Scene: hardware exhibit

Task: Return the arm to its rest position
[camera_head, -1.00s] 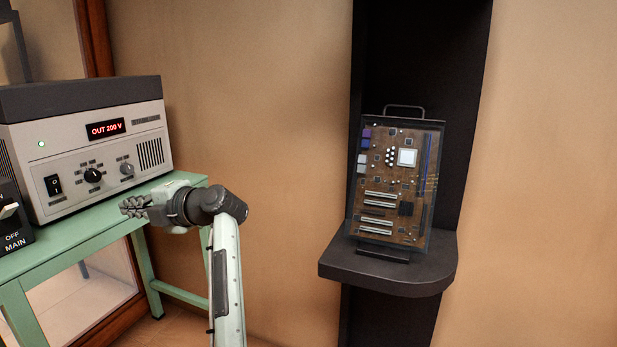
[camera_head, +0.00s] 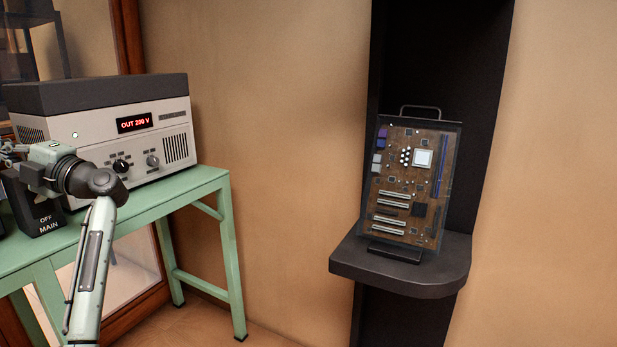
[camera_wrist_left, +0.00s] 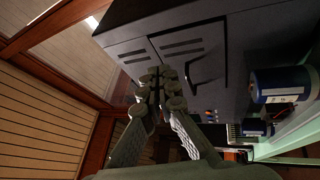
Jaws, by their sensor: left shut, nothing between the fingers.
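My left arm rises from the bottom left of the head view. Its gripper (camera_head: 10,150) is at the left edge, partly cut off, in front of the power supply's left part and above the MAIN switch box. In the left wrist view the gripper's fingers (camera_wrist_left: 158,88) are together with nothing between them. Behind them is a dark grey cabinet-like body (camera_wrist_left: 190,45) with slotted panels; I cannot tell if they touch. My right gripper is not in view.
The power supply (camera_head: 95,130), display reading OUT 200 V, and the MAIN switch box (camera_head: 42,208) stand on a green bench (camera_head: 195,184). A circuit board (camera_head: 410,185) stands on a black wall shelf (camera_head: 400,272). A blue cylinder (camera_wrist_left: 282,84) is at the wrist view's right.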

